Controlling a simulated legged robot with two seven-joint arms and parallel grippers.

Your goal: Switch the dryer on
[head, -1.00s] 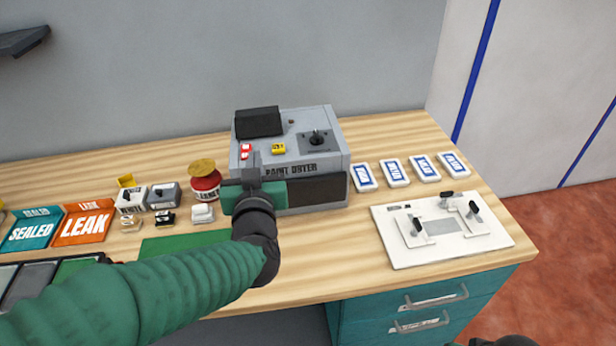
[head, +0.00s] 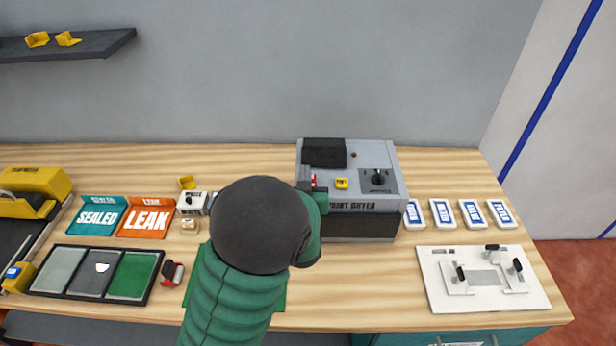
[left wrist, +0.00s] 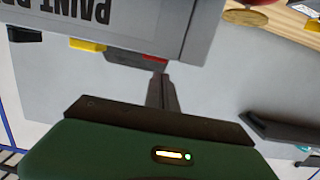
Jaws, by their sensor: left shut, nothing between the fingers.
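The paint dryer (head: 370,157) is a grey box at the back of the bench. Its top has a black panel, a black knob (head: 378,177), a yellow part (head: 341,183) and a red switch part (head: 313,181) at the front left. My left gripper (head: 306,187) is shut and empty at the front left of the dryer top, by the red part. In the left wrist view the closed fingertips (left wrist: 160,74) point at the red part (left wrist: 154,57) on a dark block. I cannot tell if they touch. The right gripper is not in view.
Several blue-white cards (head: 443,213) and a white plate with black-handled clamps (head: 480,290) lie right of the dryer. SEALED (head: 98,217) and LEAK (head: 148,219) trays and a three-part tray (head: 62,298) are at left. My arm hides the bench front of the dryer.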

